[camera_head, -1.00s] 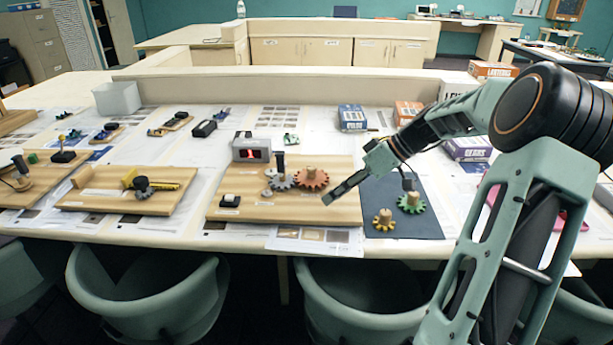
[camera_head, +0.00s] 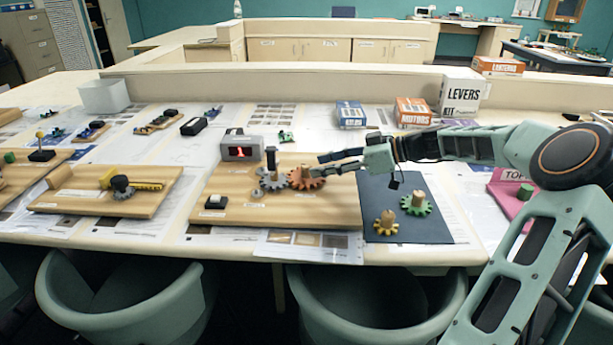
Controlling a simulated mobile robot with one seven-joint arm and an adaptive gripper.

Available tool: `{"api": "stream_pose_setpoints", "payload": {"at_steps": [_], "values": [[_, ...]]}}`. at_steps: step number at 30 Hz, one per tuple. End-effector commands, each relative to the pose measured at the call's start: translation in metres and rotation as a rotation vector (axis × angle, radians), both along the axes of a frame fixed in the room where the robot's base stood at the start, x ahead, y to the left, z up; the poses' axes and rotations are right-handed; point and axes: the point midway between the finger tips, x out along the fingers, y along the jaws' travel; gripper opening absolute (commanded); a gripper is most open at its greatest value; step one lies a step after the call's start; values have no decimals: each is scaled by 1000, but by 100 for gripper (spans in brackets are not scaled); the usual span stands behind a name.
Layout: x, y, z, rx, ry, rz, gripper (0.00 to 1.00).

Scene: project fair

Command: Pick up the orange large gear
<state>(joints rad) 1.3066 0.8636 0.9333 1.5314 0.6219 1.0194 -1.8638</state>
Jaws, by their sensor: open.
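The orange large gear (camera_head: 305,183) sits on the wooden board (camera_head: 262,217) in the middle of the table, with a tan hub on top. A grey gear (camera_head: 271,181) stands just left of it, with a dark upright handle. My gripper (camera_head: 319,166) reaches in from the right and points left, with its fingers at the hub of the orange gear. It is open. The fingers partly cover the hub, and I cannot tell whether they touch it.
A small display box (camera_head: 240,149) stands behind the gears. A dark mat (camera_head: 432,233) to the right holds a yellow gear (camera_head: 386,223) and a green gear (camera_head: 417,204). Kit boxes (camera_head: 412,111) stand at the back right. A black switch (camera_head: 216,201) is at the board's front left.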

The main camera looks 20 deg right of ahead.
Motion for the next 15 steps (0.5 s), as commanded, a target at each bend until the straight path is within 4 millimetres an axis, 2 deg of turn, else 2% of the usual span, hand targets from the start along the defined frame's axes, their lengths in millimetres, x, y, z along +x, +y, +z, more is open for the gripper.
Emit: {"api": "stream_pose_setpoints", "payload": {"at_steps": [5,12,15], "values": [[8,11,-4,1,1,1,41],[29,36,-15,1,2,0,41],[32,39,-16,1,1,-1,41]]}}
